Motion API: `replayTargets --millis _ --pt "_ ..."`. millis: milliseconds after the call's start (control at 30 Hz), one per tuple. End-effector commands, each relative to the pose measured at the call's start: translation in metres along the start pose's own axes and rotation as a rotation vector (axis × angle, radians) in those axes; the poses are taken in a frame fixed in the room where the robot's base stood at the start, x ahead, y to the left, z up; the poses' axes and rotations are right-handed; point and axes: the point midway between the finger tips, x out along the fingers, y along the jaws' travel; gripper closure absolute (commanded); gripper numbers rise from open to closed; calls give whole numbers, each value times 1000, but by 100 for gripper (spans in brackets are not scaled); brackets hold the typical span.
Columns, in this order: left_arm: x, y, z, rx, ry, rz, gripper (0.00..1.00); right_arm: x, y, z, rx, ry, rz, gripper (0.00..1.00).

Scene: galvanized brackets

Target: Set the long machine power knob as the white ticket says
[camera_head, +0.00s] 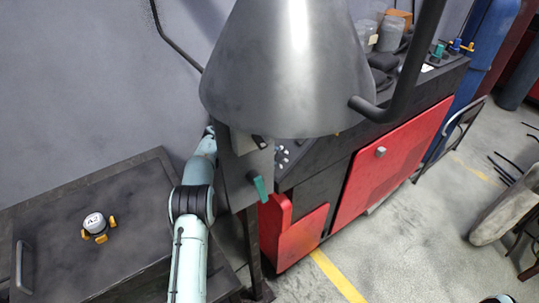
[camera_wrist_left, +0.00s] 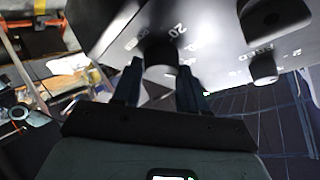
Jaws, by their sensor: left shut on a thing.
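In the left wrist view my left gripper (camera_wrist_left: 159,88) has its two dark fingers on either side of a dark round knob (camera_wrist_left: 161,56), shut on it. The knob sits on a grey panel (camera_wrist_left: 205,45) with white print; a "20" is beside the knob. The fingers and shadow hide its pointer, so I cannot tell its setting. In the head view my pale blue left arm reaches up to the left end of the long black and red machine (camera_head: 340,150); the fingers are hidden there. I cannot make out a readable white ticket. My right gripper is not in view.
More dark knobs (camera_wrist_left: 264,69) are on the same panel. A big grey metal cone (camera_head: 290,75) and a black bent bar (camera_head: 412,70) cover much of the machine. A dark table (camera_head: 130,185) at left holds a white-topped "A2" piece (camera_head: 95,224) with yellow feet.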

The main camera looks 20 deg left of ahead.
Motion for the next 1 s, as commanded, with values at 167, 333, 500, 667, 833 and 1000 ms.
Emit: replayTargets --millis 167,333,500,667,833,1000 --pt "0 -1 0 0 0 -3 38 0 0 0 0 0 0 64" --pt "0 -1 0 -1 0 -2 33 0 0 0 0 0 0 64" --pt "-2 0 0 -1 0 -2 33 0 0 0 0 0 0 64" --pt "-18 -1 1 -2 -2 -4 33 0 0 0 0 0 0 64" --pt "-55 -1 1 -1 -4 -5 33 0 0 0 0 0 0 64" --pt "-93 -1 1 0 -3 -5 33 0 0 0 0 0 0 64"
